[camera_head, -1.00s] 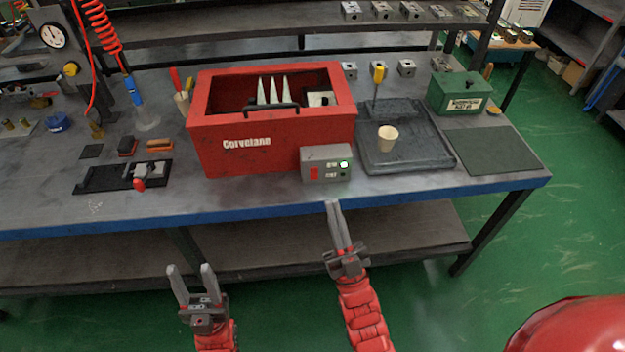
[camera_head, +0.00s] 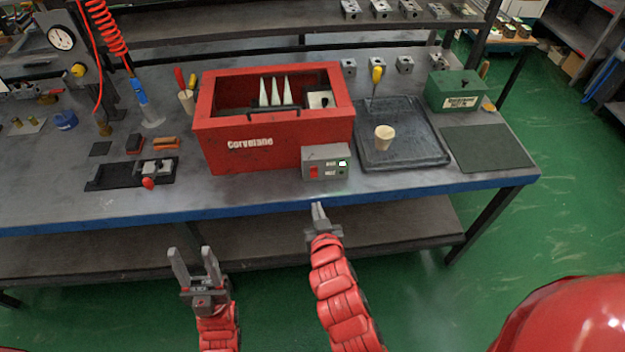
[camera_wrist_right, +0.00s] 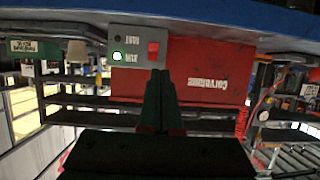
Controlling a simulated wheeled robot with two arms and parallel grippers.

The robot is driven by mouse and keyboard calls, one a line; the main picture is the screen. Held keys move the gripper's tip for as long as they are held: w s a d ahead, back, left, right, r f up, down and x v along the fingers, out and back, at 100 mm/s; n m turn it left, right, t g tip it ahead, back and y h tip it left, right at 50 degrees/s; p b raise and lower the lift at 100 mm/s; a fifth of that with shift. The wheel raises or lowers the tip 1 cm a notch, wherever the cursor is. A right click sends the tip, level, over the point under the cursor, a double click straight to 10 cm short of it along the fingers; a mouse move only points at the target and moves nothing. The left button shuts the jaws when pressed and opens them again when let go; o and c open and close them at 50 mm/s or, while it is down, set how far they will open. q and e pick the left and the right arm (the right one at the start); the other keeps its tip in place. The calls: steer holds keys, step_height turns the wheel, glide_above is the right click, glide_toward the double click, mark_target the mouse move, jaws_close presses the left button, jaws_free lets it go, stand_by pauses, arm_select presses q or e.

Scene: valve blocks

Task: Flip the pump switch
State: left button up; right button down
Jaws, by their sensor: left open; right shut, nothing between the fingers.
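The pump control box (camera_head: 326,163) is a small grey box at the front right corner of the red Corvelane tank (camera_head: 246,146). Its red switch (camera_head: 313,172) is on the left of its front face, with a lit green-white lamp (camera_head: 342,163) at the right. My right gripper (camera_head: 318,206) is shut and empty, in front of the bench edge, below and apart from the box. In the right wrist view, which is upside down, the fingers (camera_wrist_right: 161,78) point toward the red switch (camera_wrist_right: 154,51). My left gripper (camera_head: 191,252) is open and empty, lower left, away from the bench.
A dark tray (camera_head: 400,150) with a beige cup (camera_head: 384,138) stands right of the box. A green box (camera_head: 455,90) is further right. A black fixture (camera_head: 130,173) lies at the left. The bench's blue front edge (camera_head: 250,209) lies just beyond my right gripper.

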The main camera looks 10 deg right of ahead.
steer(key=shift+s+d+f, duration=0.15)
steer(key=shift+d, duration=0.05)
stand_by(0.3)
steer(key=p, duration=0.5)
glide_toward(312, 177)
steer(key=x, duration=0.5)
steer(key=shift+w+a, duration=0.15)
steer(key=shift+w, duration=0.15)
steer(key=shift+w+f, duration=0.4)
steer(key=shift+w, duration=0.15)
